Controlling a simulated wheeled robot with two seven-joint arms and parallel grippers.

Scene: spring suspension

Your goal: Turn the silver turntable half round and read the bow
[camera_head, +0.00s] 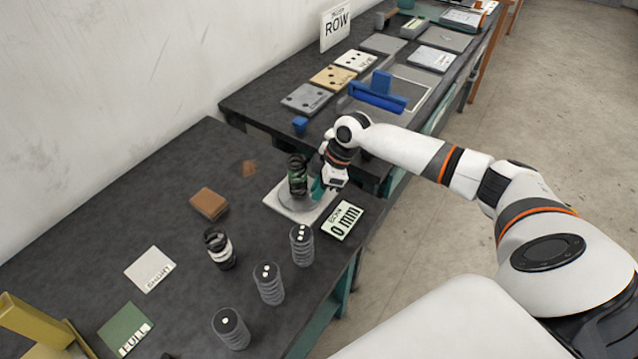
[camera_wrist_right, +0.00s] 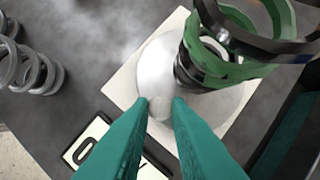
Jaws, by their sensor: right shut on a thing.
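The silver turntable (camera_head: 292,205) is a round disc on a pale square plate, and it fills the middle of the right wrist view (camera_wrist_right: 153,72). A dark coil spring with green parts (camera_head: 297,175) stands on it; its green ring (camera_wrist_right: 225,68) is close to the camera in the wrist view. My right gripper (camera_head: 318,188) is at the disc's right edge; in the wrist view its teal fingers (camera_wrist_right: 160,106) are shut on a small pale knob at the rim. A readout (camera_head: 343,220) beside the plate shows "0 mm". My left gripper is not in view.
Several grey springs with dotted tops (camera_head: 268,284) stand along the front edge. A black-and-white spring (camera_head: 220,248), a brown block (camera_head: 209,203) and a label card (camera_head: 150,269) lie to the left. A second bench behind holds plates and a blue tool (camera_head: 378,93).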

